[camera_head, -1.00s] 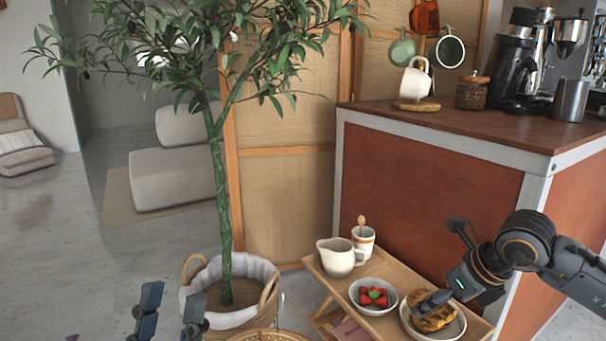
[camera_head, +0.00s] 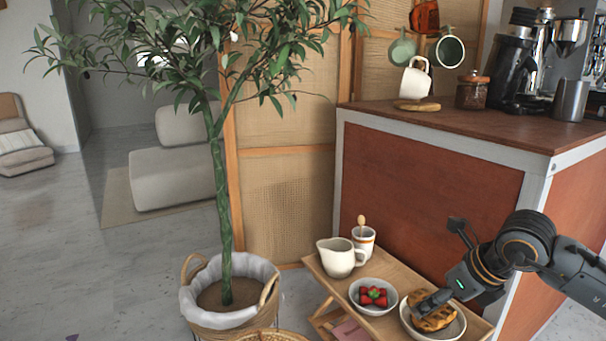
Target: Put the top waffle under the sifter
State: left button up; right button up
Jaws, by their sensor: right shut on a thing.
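Golden-brown waffle (camera_head: 437,322) sits in a pale bowl (camera_head: 407,326) at the right end of the small wooden side table. My right gripper (camera_head: 428,302) reaches into the bowl from the right and is shut on the waffle. Its fingers cover part of the waffle. I cannot tell whether there are other waffles beneath it. I cannot make out a sifter in this view. My left gripper is out of view.
A bowl of strawberries (camera_head: 373,297) stands just left of the waffle bowl. Behind it are a cream pitcher (camera_head: 337,259) and a striped cup (camera_head: 363,242) with a wooden stick. The tall cart (camera_head: 430,185) rises behind the table. A potted tree (camera_head: 224,200) stands left.

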pick_arm(q)
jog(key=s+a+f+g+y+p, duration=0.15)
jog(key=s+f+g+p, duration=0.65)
jog(key=p, duration=1.4)
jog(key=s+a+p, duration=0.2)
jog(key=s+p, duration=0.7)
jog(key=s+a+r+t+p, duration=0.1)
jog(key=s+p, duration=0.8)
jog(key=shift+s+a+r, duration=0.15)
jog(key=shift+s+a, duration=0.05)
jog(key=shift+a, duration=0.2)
pick_arm(e)
jog(key=s+a+r+n+g+h, duration=0.1)
jog(key=s+r+n+g, duration=0.4)
jog(key=r+n, duration=1)
jog(key=s+a+r+n+g+h, duration=0.2)
jog(key=s+a+r+n+g, duration=0.2)
jog(key=s+r+n, duration=0.8)
notch_tip(320, 180, up, 3)
jog(key=n+g, duration=0.2)
jog(key=n, duration=0.1)
jog(key=shift+s+a+r, duration=0.2)
jog(key=shift+s+a, duration=0.05)
jog(key=shift+a, duration=0.05)
jog(key=shift+f, duration=0.15)
